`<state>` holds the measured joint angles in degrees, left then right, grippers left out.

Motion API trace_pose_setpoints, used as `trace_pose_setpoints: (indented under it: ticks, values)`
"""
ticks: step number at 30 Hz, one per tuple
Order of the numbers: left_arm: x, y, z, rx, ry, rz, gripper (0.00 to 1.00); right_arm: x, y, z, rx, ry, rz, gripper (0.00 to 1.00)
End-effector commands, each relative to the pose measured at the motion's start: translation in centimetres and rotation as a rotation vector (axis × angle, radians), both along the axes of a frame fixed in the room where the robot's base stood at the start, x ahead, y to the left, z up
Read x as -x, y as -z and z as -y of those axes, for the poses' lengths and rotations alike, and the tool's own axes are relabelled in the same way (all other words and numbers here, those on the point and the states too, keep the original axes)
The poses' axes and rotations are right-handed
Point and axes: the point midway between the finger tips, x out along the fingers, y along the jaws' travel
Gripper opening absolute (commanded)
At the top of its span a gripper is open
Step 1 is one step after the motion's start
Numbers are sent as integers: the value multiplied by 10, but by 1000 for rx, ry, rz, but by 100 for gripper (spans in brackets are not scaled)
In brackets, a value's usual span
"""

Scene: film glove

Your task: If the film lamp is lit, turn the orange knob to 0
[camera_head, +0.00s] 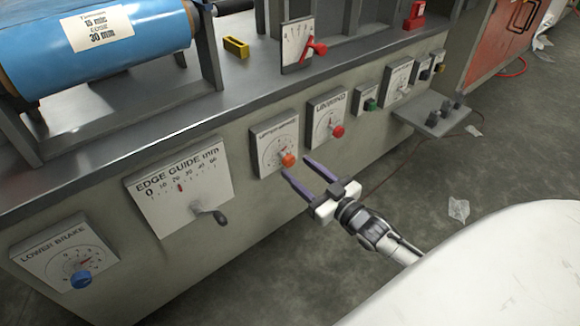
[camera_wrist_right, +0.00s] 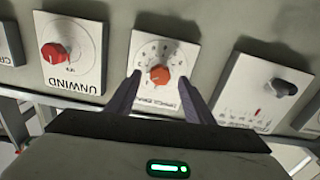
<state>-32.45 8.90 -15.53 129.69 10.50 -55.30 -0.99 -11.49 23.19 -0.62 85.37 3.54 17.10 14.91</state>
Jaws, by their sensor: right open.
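The orange knob (camera_head: 288,160) sits on a white dial plate (camera_head: 265,140) on the front of the grey machine. My right gripper (camera_head: 295,167) is open and empty, its purple fingers pointing at this knob from just in front. In the right wrist view the orange knob (camera_wrist_right: 159,75) shows between and ahead of the two fingertips (camera_wrist_right: 162,77), not gripped. The number its pointer is at is too small to read. I cannot pick out the film lamp or tell if it is lit. My left gripper is not in view.
The UNWIND plate with a red knob (camera_head: 337,131) is to the right, and the EDGE GUIDE plate (camera_head: 165,205) with a dark lever to the left. A LOWER BRAKE blue knob (camera_head: 81,280) is further left. A grey ledge (camera_head: 435,118) juts out at right. A blue film roll (camera_head: 60,50) lies above.

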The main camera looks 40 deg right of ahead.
Motion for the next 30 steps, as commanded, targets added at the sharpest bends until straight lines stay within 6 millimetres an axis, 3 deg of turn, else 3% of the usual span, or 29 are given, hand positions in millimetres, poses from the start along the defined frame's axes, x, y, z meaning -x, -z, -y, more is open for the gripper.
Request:
trace_pose_setpoints:
  ticks: [3, 9, 19, 20, 27, 30]
  values:
    - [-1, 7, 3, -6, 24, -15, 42, -22, 2, -2, 1, 0, 2, 48]
    - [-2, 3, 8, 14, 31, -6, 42, -43, 2, -4, 0, -1, -1, 48]
    - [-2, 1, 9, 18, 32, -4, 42, -47, 1, -4, 0, -1, -2, 48]
    - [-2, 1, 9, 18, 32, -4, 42, -47, 1, -4, 0, -1, -2, 46]
    - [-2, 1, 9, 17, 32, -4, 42, -47, 1, -4, 0, -1, -2, 6]
    - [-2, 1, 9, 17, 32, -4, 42, -47, 1, -4, 2, -1, -2, 6]
